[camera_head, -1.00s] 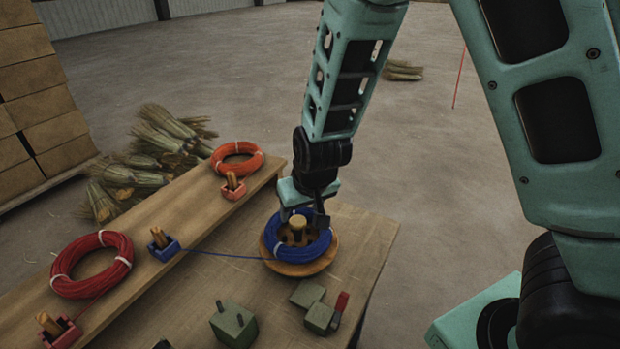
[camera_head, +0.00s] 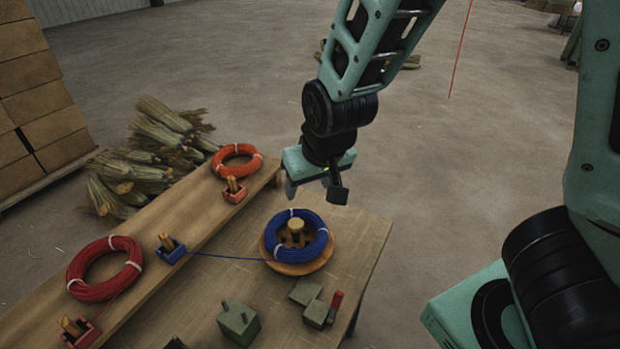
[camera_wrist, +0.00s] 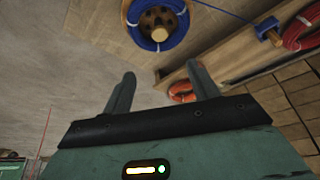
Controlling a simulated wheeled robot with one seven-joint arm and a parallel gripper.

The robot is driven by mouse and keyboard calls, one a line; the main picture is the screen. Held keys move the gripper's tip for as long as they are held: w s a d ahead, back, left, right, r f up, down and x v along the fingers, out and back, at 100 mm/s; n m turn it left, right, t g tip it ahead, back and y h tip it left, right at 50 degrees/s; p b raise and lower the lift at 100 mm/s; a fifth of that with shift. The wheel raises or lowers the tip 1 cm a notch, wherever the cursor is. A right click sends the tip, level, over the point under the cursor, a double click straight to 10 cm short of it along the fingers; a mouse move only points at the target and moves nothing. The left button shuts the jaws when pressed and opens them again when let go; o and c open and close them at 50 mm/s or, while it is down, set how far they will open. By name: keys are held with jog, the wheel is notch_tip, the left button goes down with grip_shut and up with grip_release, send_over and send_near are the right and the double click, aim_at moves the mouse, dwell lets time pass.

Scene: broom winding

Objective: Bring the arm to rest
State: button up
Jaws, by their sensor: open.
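My gripper (camera_head: 312,190) hangs in the air above and behind the blue coil, clear of the table. It is open and empty; in the wrist view its two fingers (camera_wrist: 163,95) stand apart with nothing between them. The blue coil (camera_head: 318,238) lies around the hub of a round wooden turntable (camera_head: 300,268) on the table, and it also shows in the wrist view (camera_wrist: 140,38). A blue strand runs from it to the blue wire guide (camera_head: 171,250) on the raised shelf.
The shelf (camera_head: 150,265) carries a red coil (camera_head: 104,268) and an orange coil (camera_head: 236,161). Green blocks (camera_head: 238,322) sit near the table's front. Straw bundles (camera_head: 150,150) and stacked boxes (camera_head: 40,90) stand at the left.

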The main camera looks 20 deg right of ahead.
dwell(0.3)
jog(key=s+a+r+n+g+b, duration=0.1)
jog(key=s+a+n+g, duration=0.1)
jog(key=s, duration=0.7)
jog(key=s+a+r+n+g+b, duration=0.1)
jog(key=s+a+n, duration=0.3)
jog(key=s, duration=0.6)
jog(key=shift+s+a+r+n+g, duration=0.25)
jog(key=shift+a+r+n+g, duration=0.1)
jog(key=shift+n+g, duration=0.4)
